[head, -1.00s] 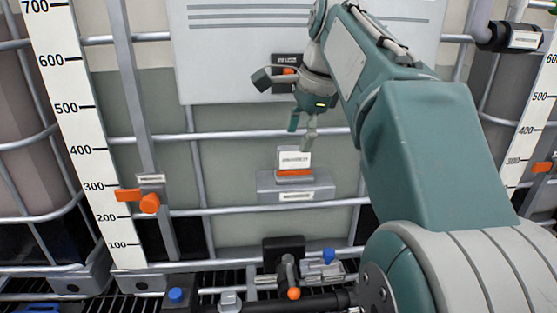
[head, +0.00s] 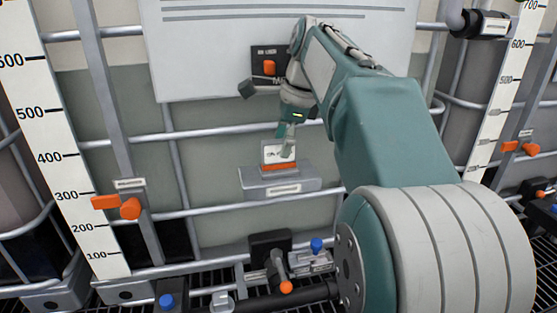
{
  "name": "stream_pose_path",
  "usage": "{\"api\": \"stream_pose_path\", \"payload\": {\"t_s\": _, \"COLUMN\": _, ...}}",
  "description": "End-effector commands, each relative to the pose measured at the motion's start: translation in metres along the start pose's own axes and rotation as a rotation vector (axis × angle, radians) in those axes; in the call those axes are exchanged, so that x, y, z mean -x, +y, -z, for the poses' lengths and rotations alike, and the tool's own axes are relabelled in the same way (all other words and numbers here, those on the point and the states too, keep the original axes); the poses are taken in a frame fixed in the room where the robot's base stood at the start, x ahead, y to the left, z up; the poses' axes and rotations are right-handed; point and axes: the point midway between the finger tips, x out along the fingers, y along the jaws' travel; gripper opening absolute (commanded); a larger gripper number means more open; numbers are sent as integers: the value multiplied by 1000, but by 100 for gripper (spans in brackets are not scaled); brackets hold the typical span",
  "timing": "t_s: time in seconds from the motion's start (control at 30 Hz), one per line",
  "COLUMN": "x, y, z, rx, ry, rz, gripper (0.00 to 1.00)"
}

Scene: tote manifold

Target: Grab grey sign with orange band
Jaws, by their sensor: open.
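The grey sign with an orange band (head: 270,156) stands upright in a grey holder (head: 258,182) on the front of the caged tank. Its upper part is pale with dark print, and the orange band runs along its bottom. My gripper (head: 286,141) points down at the sign, open, with its fingers overlapping the sign's upper right part in the head view. I cannot tell whether the fingers touch the sign or are in front of it. The far finger is partly hidden.
Metal cage bars cross the tank around the sign. An orange-handled fitting (head: 128,207) is on the left post. A dark box with an orange switch (head: 269,68) sits behind my wrist. A black valve with an orange tip (head: 284,270) and a blue knob (head: 316,245) are below.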

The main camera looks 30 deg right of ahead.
Motion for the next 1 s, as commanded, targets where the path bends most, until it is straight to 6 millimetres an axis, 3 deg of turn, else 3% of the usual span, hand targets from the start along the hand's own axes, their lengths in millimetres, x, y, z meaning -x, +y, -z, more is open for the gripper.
{"api": "stream_pose_path", "payload": {"t_s": 0.2, "x": -34, "y": 0, "z": -2, "rx": 0, "ry": 0, "rz": -3, "gripper": 71}}
{"api": "stream_pose_path", "payload": {"t_s": 0.53, "x": -42, "y": -1, "z": -2, "rx": 0, "ry": 0, "rz": 0, "gripper": 71}}
{"api": "stream_pose_path", "payload": {"t_s": 0.7, "x": -42, "y": -1, "z": -2, "rx": 0, "ry": 0, "rz": -1, "gripper": 0}}
{"api": "stream_pose_path", "payload": {"t_s": 1.0, "x": -43, "y": -1, "z": -1, "rx": 0, "ry": 0, "rz": -4, "gripper": 0}}
